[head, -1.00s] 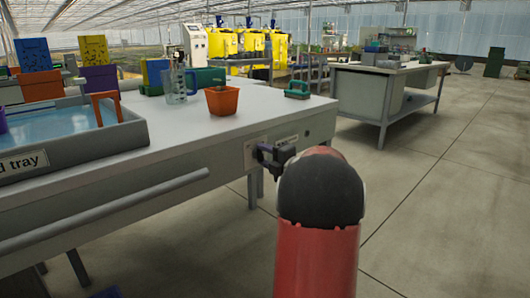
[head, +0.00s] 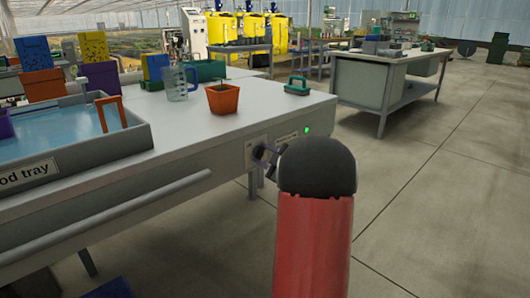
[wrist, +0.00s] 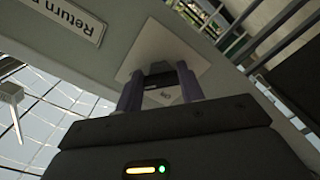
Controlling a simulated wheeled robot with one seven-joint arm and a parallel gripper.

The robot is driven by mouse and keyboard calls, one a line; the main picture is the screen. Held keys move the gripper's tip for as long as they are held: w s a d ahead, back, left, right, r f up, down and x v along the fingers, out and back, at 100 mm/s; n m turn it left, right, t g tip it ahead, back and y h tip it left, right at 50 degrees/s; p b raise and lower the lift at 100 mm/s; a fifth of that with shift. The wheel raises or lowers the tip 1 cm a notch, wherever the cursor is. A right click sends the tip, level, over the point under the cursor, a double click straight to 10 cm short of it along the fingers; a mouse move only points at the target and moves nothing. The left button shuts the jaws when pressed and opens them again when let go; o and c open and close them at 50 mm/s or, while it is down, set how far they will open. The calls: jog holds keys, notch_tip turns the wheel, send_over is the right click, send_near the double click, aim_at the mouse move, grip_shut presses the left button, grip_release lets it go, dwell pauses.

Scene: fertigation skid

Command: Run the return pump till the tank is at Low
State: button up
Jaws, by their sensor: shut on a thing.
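My gripper (head: 265,158) is at the front side of the bench, partly hidden behind my arm in the head view. In the wrist view its two purplish fingers (wrist: 160,92) are shut on a dark switch knob (wrist: 159,79) on a pale square plate (wrist: 143,62). A label beside it reads "Return P…" (wrist: 68,20), the rest cut off. A green lamp (head: 307,130) glows on the bench side, right of the plate. The tray (head: 100,160), labelled "…od tray", holds blue water (head: 62,135) at the left. No level mark can be read.
On the bench stand an orange pot (head: 223,99), a clear measuring jug (head: 179,82) and a green-handled item (head: 297,86). An orange frame (head: 110,114) sits at the tray's edge.

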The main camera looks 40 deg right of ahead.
jog(key=shift+m, duration=0.5)
jog(key=o, duration=1)
jog(key=s, duration=0.7)
jog(key=shift+s+d, duration=0.3)
jog(key=shift+s, duration=0.1)
